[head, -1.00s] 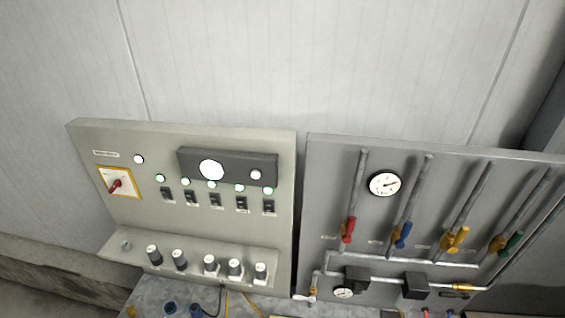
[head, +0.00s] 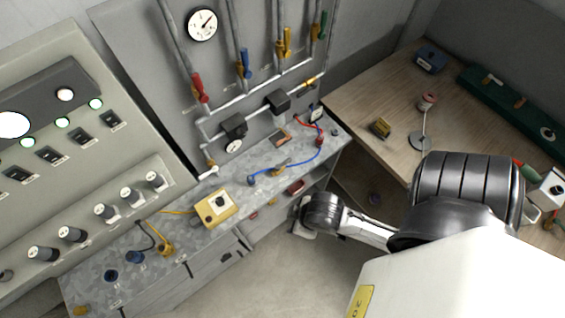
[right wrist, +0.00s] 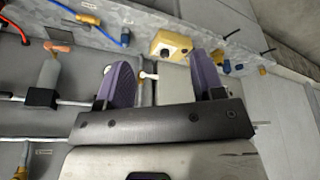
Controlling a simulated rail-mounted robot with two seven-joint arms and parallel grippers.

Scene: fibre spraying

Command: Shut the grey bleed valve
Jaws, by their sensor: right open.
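The small grey bleed valve (head: 208,172) is at the lower left end of the pipework on the grey panel, just above the bench. Its pale lever lies roughly crosswise in the head view; I cannot tell its exact setting. In the right wrist view the picture is upside down, and the valve (right wrist: 147,75) shows as a pale lever with a copper-coloured end. My right gripper (right wrist: 162,75) is open, and the valve appears between its purple fingers, seemingly beyond them, with no visible contact. In the head view its fingers cannot be made out. My left gripper is out of view.
A gauge (head: 233,146) and black block (head: 232,125) sit right of the valve. Red (head: 199,88), blue (head: 244,64), yellow and green handles are above. A yellow box (head: 213,208) and cables lie on the bench (head: 185,218). A wooden table (head: 365,85) stands right.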

